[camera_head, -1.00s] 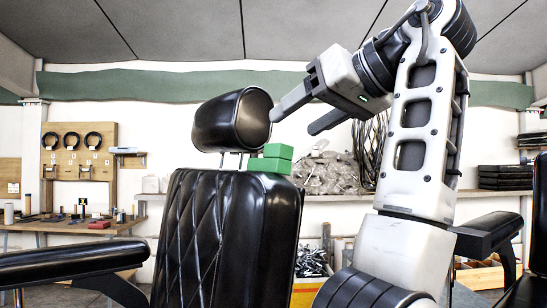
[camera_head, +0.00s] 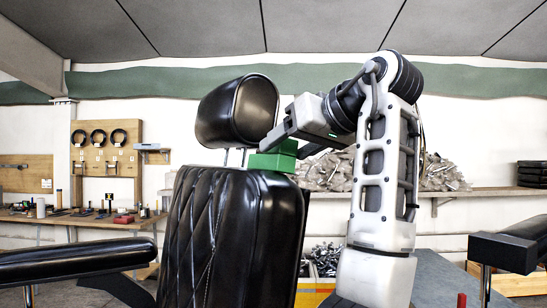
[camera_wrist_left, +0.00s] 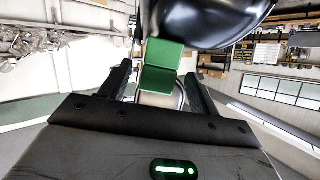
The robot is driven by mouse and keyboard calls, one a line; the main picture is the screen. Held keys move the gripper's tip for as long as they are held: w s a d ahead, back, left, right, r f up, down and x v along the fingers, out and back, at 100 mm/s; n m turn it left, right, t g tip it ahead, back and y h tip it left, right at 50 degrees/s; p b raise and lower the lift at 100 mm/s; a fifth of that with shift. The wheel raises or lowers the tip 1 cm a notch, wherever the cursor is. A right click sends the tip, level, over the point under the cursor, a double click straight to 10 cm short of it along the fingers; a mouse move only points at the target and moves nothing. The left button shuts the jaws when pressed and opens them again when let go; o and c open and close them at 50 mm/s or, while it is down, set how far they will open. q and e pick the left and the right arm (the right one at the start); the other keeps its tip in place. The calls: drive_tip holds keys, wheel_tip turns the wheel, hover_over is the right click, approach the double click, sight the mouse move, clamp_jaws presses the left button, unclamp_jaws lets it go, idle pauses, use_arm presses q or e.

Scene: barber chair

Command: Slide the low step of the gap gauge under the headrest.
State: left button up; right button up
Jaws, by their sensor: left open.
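The green stepped gap gauge (camera_head: 270,160) rests on top of the black backrest (camera_head: 235,220), at its right end. The black headrest (camera_head: 237,111) stands above the backrest on thin metal posts, with a gap below it. The gauge is beside this gap, close to the headrest's lower right. My left gripper (camera_head: 282,150) is open at the gauge, one finger in front of its upper part. In the left wrist view, the gauge (camera_wrist_left: 160,80) lies between the two open fingers (camera_wrist_left: 157,70), with the headrest (camera_wrist_left: 210,22) just beyond. Contact with the fingers cannot be told. My right gripper is not in view.
Black armrests stand at the left (camera_head: 75,258) and right (camera_head: 510,245). Behind are a workbench with tools (camera_head: 85,218) and a shelf (camera_head: 450,193) with plastic-wrapped goods. The space right of the headrest holds my left arm.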

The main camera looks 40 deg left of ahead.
sight(273, 157)
use_arm(q)
drive_tip(key=p+x, duration=0.1)
drive_tip(key=x, duration=0.4)
drive_tip(key=shift+w+a, duration=0.1)
drive_tip(key=shift+c, duration=0.3)
drive_tip(key=c, duration=1.1)
